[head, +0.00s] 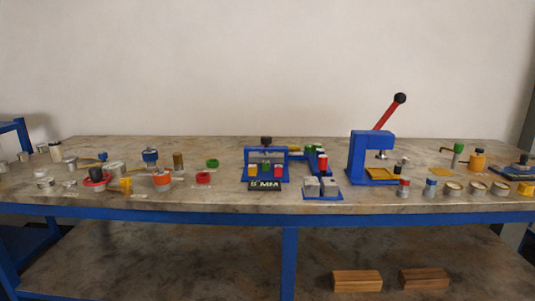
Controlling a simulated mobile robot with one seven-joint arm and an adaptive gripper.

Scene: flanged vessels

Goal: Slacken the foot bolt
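Only the head view is given, and my gripper does not show in it. I cannot pick out a foot bolt at this size. Small flanged or capped vessels stand on the long workbench (225,202). Among them are an orange one with a grey top (162,179), a red-rimmed dark one (96,178) and an orange bottle (478,161) at the right. A blue fixture (281,163) with a dark "5 MM" plate (264,185) stands at the middle and carries small coloured blocks.
A blue press (359,155) with a red lever and black knob (400,98) stands right of the middle. Several metal tins (453,188) line the right front. Two wooden blocks (357,281) lie on the lower shelf.

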